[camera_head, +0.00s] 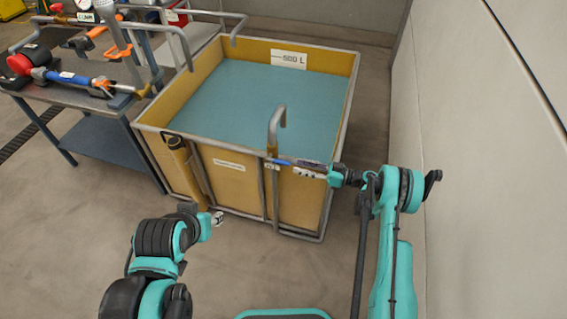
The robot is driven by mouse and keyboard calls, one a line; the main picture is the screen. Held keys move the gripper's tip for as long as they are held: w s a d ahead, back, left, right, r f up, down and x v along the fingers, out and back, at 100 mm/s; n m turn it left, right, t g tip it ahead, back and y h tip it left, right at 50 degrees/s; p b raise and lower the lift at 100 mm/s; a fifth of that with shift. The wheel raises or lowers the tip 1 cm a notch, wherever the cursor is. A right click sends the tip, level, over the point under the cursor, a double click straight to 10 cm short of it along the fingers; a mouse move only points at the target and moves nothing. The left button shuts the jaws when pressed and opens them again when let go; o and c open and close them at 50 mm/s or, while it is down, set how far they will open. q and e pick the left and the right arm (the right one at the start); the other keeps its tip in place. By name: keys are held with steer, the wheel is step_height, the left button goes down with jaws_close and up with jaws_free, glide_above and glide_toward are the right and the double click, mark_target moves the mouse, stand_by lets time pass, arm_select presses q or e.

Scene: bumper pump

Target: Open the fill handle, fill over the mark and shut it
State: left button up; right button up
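The tank (240,186) is an open yellow box in a grey frame, with blue-green liquid (265,98) inside. A white plate marked 500 L (288,59) is on its far inner wall, a little above the liquid surface. A grey hooked pipe (275,128) rises at the front rim. A blue handle (281,162) lies sideways at its foot. My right gripper (318,168) is at the right end of this handle; its fingers are too small to tell whether they hold it. My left gripper (217,218) is low in front of the tank, apart from it, its fingers unclear.
A work table (100,102) with hoses, gauges, a red part and a blue tool stands left of the tank. A pale wall (480,150) runs along the right. A yellow-brown cylinder (185,165) is on the tank's front left. The floor (60,230) is clear in front.

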mark_target(283, 163)
steer(key=b+x, duration=0.2)
steer(key=x, duration=0.5)
steer(key=shift+a+f, duration=0.15)
steer(key=shift+a, duration=0.15)
steer(key=shift+w, duration=0.1)
jaws_close()
